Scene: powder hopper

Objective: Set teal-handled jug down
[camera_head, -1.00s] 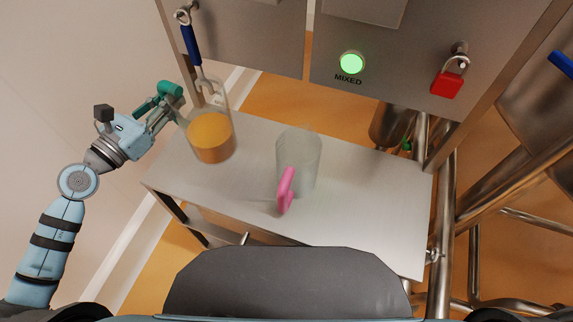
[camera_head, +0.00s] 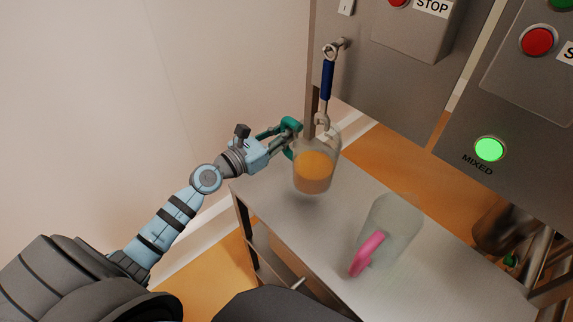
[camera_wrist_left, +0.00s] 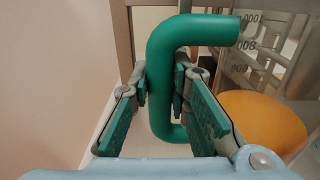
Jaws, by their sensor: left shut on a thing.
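The teal-handled jug (camera_head: 314,174) is clear, upright and partly filled with orange powder. It is at the left end of the steel table (camera_head: 272,215); I cannot tell whether its base touches the top. My left gripper (camera_head: 287,139) is shut on its teal handle (camera_head: 291,124), on the jug's left side. In the left wrist view the handle (camera_wrist_left: 190,33) stands between the finger pads of the gripper (camera_wrist_left: 170,95), and the orange powder (camera_wrist_left: 262,122) shows at the right. My right gripper is not in view.
A clear jug with a pink handle (camera_head: 367,254) stands on the table to the right. A blue-handled wrench (camera_head: 327,78) hangs from a hook just above and behind the teal-handled jug. A green MIXED lamp (camera_head: 489,149) glows on the machine panel. Bare table lies between the jugs.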

